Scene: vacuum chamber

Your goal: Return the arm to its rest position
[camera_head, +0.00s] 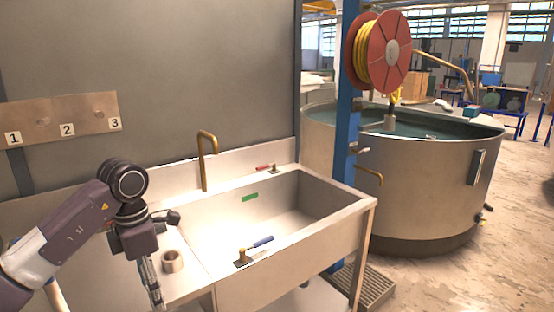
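My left arm comes in from the left over the steel counter. Its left gripper (155,298) points down, left of the small metal cup-like piece (172,262) and apart from it in the picture. The fingers show nearly edge-on, so I cannot tell whether they are open or shut. I see nothing held between them. My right gripper is not in view.
The steel sink (340,222) has a brass tap (204,160), a blue-handled valve (258,245) and a red-handled valve (268,168). A numbered board (85,114) hangs left. A blue post (346,130), hose reel (380,52) and round tank (420,190) stand right.

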